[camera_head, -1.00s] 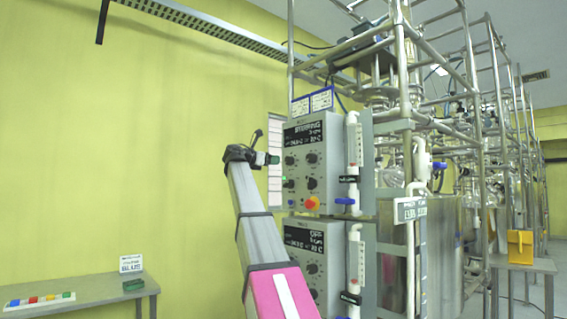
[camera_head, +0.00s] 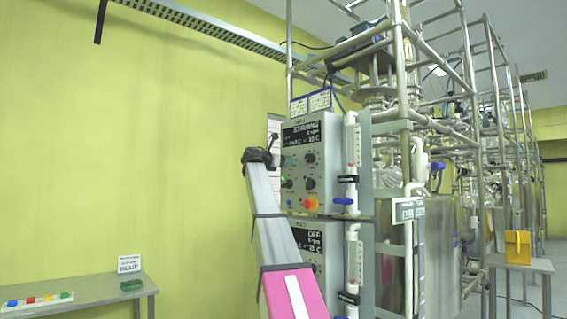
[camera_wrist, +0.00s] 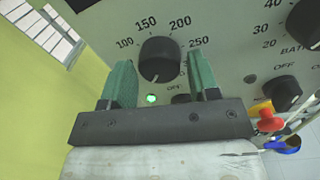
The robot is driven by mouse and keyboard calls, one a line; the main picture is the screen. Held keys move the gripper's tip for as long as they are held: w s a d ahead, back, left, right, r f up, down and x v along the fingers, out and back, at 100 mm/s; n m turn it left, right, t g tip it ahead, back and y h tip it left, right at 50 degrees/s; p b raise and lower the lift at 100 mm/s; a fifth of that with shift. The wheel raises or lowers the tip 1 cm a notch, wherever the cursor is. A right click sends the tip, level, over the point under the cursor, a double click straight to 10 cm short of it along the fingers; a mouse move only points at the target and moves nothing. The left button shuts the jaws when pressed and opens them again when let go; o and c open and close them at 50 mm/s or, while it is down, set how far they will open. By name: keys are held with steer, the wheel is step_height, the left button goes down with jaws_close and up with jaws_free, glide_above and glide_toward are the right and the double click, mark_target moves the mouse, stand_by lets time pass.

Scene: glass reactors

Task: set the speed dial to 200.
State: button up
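The speed dial (camera_wrist: 159,60) is a round black knob on the grey panel, with 100, 150, 200 and 250 printed around its upper side. I cannot clearly read where its pointer stands. My gripper (camera_wrist: 163,80) has two green fingers, spread apart, one on the left and one on the right of the dial's lower part. A gap shows between each finger and the knob, so the gripper is open and empty. In the head view my gripper (camera_head: 284,160) is at the left side of the upper control box (camera_head: 322,190), hiding its left knob.
A green light (camera_wrist: 151,99) glows below the dial. A second knob (camera_wrist: 282,93), a red-orange button (camera_wrist: 268,121) and a blue valve handle (camera_wrist: 283,145) are to the right. A lower control box (camera_head: 305,228) is below. A bench (camera_head: 95,290) stands at left.

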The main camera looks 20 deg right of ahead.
steer(key=c, duration=0.5)
steer(key=shift+c, duration=0.2)
steer(key=n+g, duration=0.1)
steer(key=n, duration=3.4)
steer(key=shift+g+h, duration=0.3)
steer(key=shift+g, duration=0.1)
